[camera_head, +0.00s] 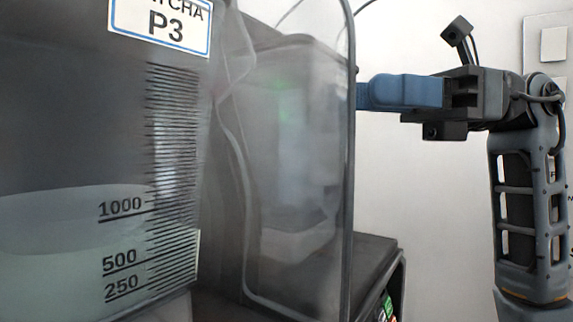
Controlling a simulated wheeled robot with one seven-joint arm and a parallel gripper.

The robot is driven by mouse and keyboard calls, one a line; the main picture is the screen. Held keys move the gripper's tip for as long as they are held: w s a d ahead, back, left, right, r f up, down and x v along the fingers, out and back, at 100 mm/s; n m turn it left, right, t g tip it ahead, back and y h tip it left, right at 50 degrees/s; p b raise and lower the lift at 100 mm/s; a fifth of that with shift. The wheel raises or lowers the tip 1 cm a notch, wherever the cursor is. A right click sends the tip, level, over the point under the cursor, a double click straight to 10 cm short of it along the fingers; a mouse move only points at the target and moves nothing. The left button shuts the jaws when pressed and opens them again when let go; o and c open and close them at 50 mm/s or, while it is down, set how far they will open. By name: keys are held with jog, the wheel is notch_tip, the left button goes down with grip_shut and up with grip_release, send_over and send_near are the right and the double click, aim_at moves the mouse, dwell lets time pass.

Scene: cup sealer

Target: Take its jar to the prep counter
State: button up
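A large clear jar (110,150) fills the left of the view, very close. It bears printed marks 1000, 500 and 250 and a white label (165,24) that ends in "CHA P3". A pale content shows in its lower part. My gripper (362,94) is at the upper right, to the right of the jar and apart from it. Its blue finger points left and its tip meets the dark edge of a clear cover in the picture. I see the fingers side-on, so their gap is hidden. No prep counter can be made out.
A machine with a clear, dark-edged cover (300,190) stands just right of the jar; a green glow shows through it. Its dark base (375,262) has lit buttons. A pale wall (425,190) lies behind, with white switch plates (553,45) at the far right.

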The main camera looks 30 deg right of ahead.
jog(key=x, duration=0.3)
jog(key=f+p+x, duration=0.1)
jog(key=x, duration=0.2)
jog(key=shift+a+f+p, duration=0.15)
jog(key=shift+a+p, duration=0.15)
jog(key=shift+c, duration=0.2)
grip_shut()
dwell(1.0)
